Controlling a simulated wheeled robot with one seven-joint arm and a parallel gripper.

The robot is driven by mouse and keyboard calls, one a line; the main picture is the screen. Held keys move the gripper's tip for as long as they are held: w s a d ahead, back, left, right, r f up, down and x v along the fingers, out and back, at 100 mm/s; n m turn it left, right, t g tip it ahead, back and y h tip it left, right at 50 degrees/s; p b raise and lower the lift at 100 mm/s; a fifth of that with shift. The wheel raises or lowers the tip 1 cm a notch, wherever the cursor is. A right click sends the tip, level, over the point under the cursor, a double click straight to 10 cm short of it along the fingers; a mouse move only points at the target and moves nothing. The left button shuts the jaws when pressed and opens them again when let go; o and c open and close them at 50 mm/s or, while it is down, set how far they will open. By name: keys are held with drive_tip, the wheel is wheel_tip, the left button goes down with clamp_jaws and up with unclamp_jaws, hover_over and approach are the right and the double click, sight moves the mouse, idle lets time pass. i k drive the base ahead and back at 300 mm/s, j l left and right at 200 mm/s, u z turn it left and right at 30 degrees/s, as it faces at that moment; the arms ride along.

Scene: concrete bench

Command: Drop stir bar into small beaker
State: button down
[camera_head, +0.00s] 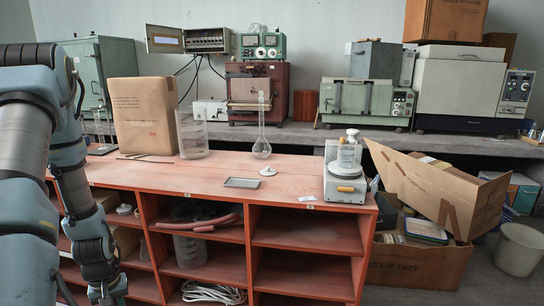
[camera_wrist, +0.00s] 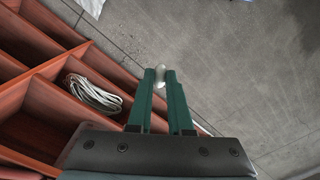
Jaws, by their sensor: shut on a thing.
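My gripper (camera_wrist: 161,78) has its two green fingers closed on a small white stir bar (camera_wrist: 160,69), which shows between the fingertips in the wrist view. The gripper hangs in front of the shelf unit, over the grey floor. In the head view my wrist is at the lower left, and the stir bar cannot be made out there. A clear glass beaker (camera_head: 193,138) stands on the red bench top beside a cardboard box. Another clear vessel (camera_head: 190,250) stands in a shelf compartment below.
The cardboard box (camera_head: 143,112) stands at left. Coiled white cable (camera_wrist: 94,93) lies in a lower compartment.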

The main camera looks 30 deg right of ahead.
sight(345, 165)
drive_tip(key=k+l+u, duration=0.3)
drive_tip(key=l, duration=0.4)
drive_tip(key=k+l+u, duration=0.25)
drive_tip(key=k+l, duration=0.2)
drive_tip(key=l, duration=0.2)
drive_tip(key=k+l+u, duration=0.3)
drive_tip(key=k+l, duration=0.15)
drive_tip(key=l, duration=0.15)
